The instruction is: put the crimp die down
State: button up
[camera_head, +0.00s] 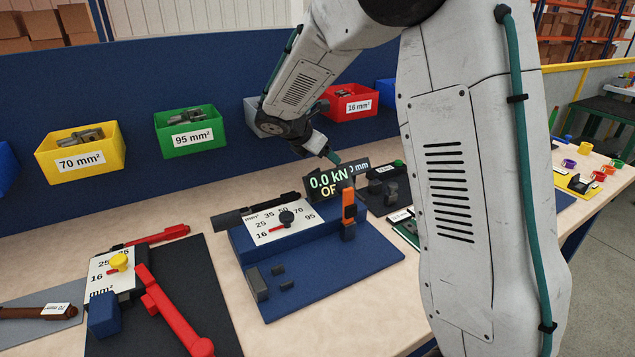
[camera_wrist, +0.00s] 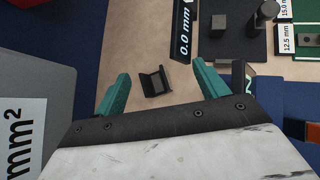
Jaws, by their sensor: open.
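The crimp die (camera_wrist: 155,82), a small dark grey channel-shaped piece, lies on the bare wooden bench top (camera_wrist: 150,40) in the wrist view. My gripper (camera_wrist: 161,80) is open, with one teal finger to the left and one to the right of the die in that picture, and a gap on both sides. Nothing is held. In the head view my gripper (camera_head: 333,157) points down over the back of the bench, behind the "0.0 kN" display (camera_head: 329,184). The die is hidden there.
Yellow (camera_head: 85,148) and green (camera_head: 190,130) bins hang on the blue panel.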

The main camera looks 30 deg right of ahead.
jog(key=shift+n+t, duration=0.3)
jog(key=shift+n, duration=0.6)
jog(key=a+f, duration=0.1)
jog(key=w+a+f, duration=0.1)
jog(key=a+f, duration=0.1)
jog(key=shift+w+a+f, duration=0.1)
jog(key=shift+w+f, duration=0.25)
jog(key=shift+f, duration=0.05)
jog(key=shift+w+f, duration=0.15)
jog(key=shift+f, duration=0.25)
jog(key=x, duration=0.7)
jog(key=c, duration=1.4)
